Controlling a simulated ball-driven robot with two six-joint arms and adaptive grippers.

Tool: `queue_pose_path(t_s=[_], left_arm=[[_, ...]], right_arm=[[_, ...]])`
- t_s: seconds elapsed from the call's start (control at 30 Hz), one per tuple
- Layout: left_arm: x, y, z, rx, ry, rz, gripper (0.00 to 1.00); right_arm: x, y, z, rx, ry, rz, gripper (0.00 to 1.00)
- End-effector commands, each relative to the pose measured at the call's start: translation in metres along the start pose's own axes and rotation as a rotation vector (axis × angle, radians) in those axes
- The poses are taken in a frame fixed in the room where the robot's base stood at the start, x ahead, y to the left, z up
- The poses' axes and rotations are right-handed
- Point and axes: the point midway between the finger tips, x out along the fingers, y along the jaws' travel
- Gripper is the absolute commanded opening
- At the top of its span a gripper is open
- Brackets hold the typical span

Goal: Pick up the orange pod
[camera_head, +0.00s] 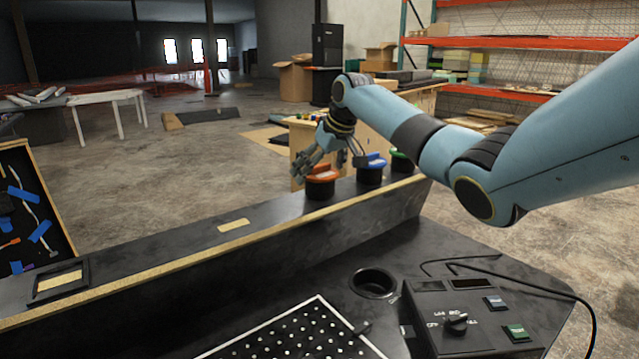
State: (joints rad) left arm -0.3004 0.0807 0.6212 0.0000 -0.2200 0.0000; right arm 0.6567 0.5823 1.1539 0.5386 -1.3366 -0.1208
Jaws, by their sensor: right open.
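The orange pod (321,174) is a round piece with an orange top and a black lower part. It stands on the raised black ledge (285,222) of the console, leftmost in a row with a blue pod (371,168) and a green pod (400,161). My right gripper (326,172) is open, its fingers pointing down around the orange pod's upper left side. Whether the fingers touch it I cannot tell. The right arm comes in from the right and passes above the blue and green pods. My left gripper is not in view.
On the lower console surface are a round cup recess (373,283), a perforated panel (293,335) and a control box (462,318) with a knob and a cable. A framed square recess (59,281) lies at the ledge's left end. The ledge between is mostly clear.

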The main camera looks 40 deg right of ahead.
Motion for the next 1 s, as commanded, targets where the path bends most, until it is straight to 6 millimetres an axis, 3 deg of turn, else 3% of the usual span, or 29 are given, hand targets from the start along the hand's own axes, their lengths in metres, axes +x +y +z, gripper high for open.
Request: queue_pose_path(t_s=[0.27,0.7,1.0], left_arm=[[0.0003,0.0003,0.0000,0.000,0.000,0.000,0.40],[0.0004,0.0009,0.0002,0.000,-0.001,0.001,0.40],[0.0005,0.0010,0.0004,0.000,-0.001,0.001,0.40]], right_arm=[[0.0039,0.0001,-0.0002,-0.001,0.000,0.001,1.00],[0.0034,0.0002,-0.0004,-0.001,0.001,0.001,0.46],[0.0002,0.0003,-0.0027,-0.001,0.003,0.001,0.46]])
